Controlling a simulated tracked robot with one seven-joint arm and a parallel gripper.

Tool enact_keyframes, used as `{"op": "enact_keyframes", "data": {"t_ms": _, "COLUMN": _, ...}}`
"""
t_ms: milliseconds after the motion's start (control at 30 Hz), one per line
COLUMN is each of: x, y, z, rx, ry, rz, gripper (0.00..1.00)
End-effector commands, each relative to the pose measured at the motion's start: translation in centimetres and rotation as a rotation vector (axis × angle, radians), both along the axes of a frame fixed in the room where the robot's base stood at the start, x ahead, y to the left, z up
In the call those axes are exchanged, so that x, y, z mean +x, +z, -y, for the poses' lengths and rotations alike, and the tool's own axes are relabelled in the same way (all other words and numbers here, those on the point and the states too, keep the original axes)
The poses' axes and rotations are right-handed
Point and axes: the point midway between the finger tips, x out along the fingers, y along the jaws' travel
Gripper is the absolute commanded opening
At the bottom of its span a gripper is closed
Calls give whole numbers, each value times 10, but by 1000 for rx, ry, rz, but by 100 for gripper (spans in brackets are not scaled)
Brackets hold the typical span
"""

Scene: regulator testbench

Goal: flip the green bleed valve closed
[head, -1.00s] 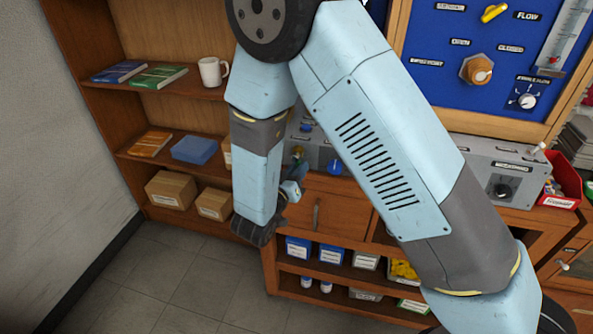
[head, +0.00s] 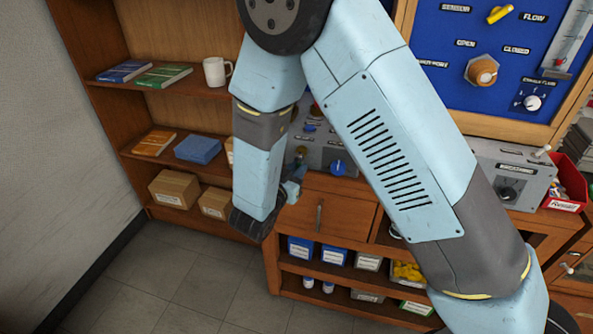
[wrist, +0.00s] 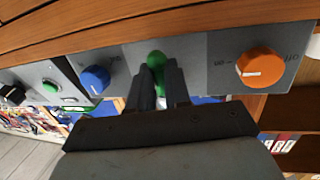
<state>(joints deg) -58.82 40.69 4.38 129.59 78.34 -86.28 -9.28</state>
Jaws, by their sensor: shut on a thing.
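The green bleed valve (wrist: 157,58) is on a grey panel (wrist: 205,50) in the wrist view, between a blue knob and an orange knob. My gripper (wrist: 160,72) is at the valve, with its two dark fingers closed on either side of the green handle. The fingers and the gripper body hide the lower part of the valve, so its exact angle cannot be told. In the head view my arm covers much of the bench, and I cannot make out the fingers on the valve there.
The blue knob (wrist: 95,79) is left of my fingers and the orange knob (wrist: 260,66) right of them, both close. A wooden edge (wrist: 120,22) runs along the panel. In the head view a bookshelf (head: 100,100) stands left, and a blue board (head: 450,90) right.

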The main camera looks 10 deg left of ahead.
Motion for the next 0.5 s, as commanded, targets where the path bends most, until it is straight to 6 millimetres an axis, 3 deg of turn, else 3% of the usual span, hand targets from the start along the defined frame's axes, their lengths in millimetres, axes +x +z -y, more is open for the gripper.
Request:
{"op": "enact_keyframes", "data": {"t_ms": 67, "x": 0, "y": -1, "z": -1, "rx": 1, "ry": 2, "rz": -2, "gripper": 0}}
{"op": "enact_keyframes", "data": {"t_ms": 100, "x": -1, "y": -1, "z": -1, "rx": 1, "ry": 2, "rz": -2, "gripper": 22}}
{"op": "enact_keyframes", "data": {"t_ms": 300, "x": 0, "y": 0, "z": -1, "rx": -1, "ry": 2, "rz": -1, "gripper": 41}}
{"op": "enact_keyframes", "data": {"t_ms": 500, "x": 0, "y": 0, "z": -1, "rx": -1, "ry": 1, "rz": -1, "gripper": 43}}
